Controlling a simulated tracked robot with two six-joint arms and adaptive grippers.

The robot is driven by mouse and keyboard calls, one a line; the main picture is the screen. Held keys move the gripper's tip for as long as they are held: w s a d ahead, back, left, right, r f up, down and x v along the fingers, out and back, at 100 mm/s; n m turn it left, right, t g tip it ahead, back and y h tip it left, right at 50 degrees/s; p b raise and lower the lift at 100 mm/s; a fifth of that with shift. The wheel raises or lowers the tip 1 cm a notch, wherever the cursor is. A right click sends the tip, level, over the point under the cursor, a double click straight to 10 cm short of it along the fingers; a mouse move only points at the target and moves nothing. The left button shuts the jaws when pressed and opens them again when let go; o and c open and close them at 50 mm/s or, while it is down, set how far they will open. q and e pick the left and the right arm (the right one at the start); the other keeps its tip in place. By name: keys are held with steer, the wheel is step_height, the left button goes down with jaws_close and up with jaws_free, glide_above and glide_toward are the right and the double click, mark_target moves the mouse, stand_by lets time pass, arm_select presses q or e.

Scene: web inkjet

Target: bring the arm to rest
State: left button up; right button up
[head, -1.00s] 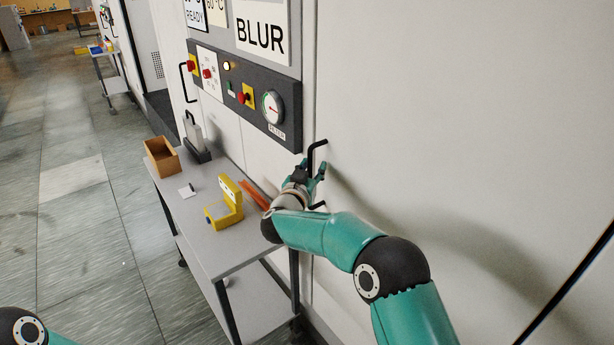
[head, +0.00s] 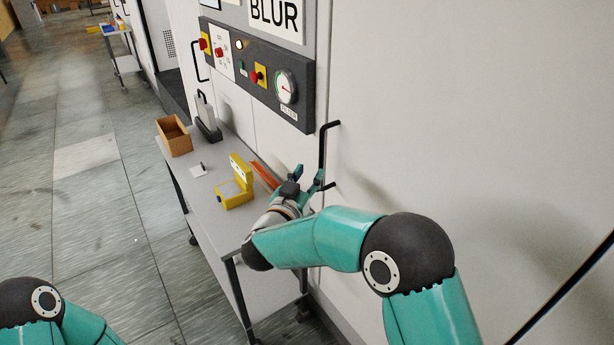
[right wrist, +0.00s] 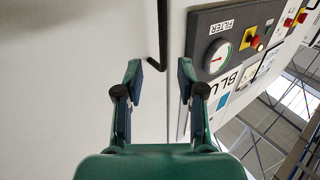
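My right gripper (head: 309,180) is in front of the white cabinet wall, beside the lower end of a black bar handle (head: 323,148). In the right wrist view my right gripper (right wrist: 160,80) has its two fingers apart with nothing between the tips. The black handle (right wrist: 163,35) shows beyond the fingertips in that view. I cannot tell from the head view whether a finger touches it. My left arm (head: 45,310) shows only in part at the bottom left; its gripper is out of view.
A grey cart (head: 215,215) stands below the right forearm, bearing a yellow device (head: 238,185), an open brown box (head: 174,137) and an orange-red strip (head: 264,174). A dark control panel (head: 255,72) with a gauge (head: 286,87) is above.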

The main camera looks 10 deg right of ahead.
step_height(320, 180, down, 14)
steer(key=d+n+g+y, duration=0.1)
steer(key=d+n+y, duration=0.15)
steer(key=y, duration=0.25)
steer(key=s+f+n+g+y, duration=0.2)
steer(key=s+f+g+y, duration=0.3)
steer(key=s+f, duration=0.85)
steer(key=s+f+g+y, duration=0.1)
steer(key=s+f+g, duration=0.3)
steer(key=s, duration=0.7)
steer(key=s+f+g+y, duration=0.2)
steer(key=s+f+g, duration=0.2)
steer(key=s, duration=0.8)
step_height(320, 180, down, 2)
steer(key=shift+a+f+g, duration=0.1)
steer(key=shift+a+g, duration=0.3)
